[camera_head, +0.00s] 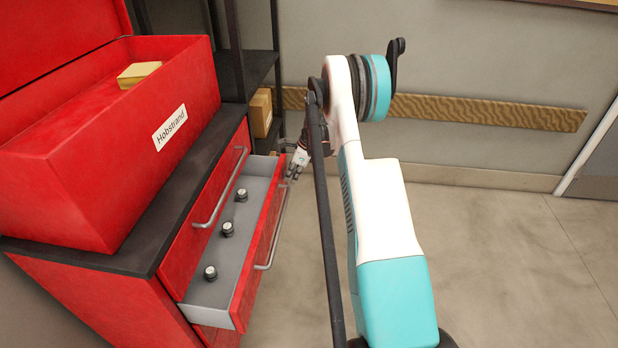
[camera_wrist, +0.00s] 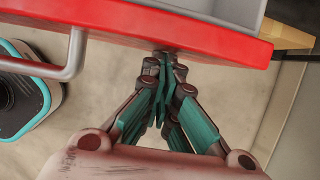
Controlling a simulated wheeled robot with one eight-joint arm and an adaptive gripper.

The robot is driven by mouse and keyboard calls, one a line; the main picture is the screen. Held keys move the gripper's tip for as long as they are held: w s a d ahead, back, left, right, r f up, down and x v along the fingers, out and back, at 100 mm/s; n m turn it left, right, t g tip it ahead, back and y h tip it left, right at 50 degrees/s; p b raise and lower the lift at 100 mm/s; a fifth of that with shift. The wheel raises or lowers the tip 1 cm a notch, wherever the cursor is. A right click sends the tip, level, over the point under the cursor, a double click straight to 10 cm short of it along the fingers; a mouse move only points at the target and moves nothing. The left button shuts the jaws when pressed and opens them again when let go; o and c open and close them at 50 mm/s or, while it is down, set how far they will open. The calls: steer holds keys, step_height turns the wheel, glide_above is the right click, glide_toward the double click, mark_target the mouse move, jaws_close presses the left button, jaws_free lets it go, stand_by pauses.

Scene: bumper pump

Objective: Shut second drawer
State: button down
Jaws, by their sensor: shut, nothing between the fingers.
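The second drawer (camera_head: 262,245) of the red cabinet is pulled out, with its grey inside showing. Its silver handle (camera_head: 275,228) runs along the red front, and part of it shows in the wrist view (camera_wrist: 72,60). My gripper (camera_head: 294,175) is at the far end of the drawer front, close to the handle's far end. In the wrist view my gripper (camera_wrist: 165,58) is shut and empty, its fingertips at the red drawer front (camera_wrist: 210,45). I cannot tell whether they touch it. The drawer above (camera_head: 205,205) is shut.
Several small dark knobs (camera_head: 227,229) lie in the open drawer. A red toolbox (camera_head: 110,150) labelled Hobstrand stands open on the cabinet top, with a yellowish block (camera_head: 138,73) on it. A dark shelf (camera_head: 247,70) with a cardboard box (camera_head: 261,113) stands behind. Floor right of the cabinet is clear.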

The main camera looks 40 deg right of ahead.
mark_target(269, 173)
steer(key=w+a, duration=0.2)
steer(key=w, duration=0.1)
steer(key=w+a, duration=0.3)
steer(key=shift+w+a, duration=0.3)
steer(key=shift+w, duration=0.05)
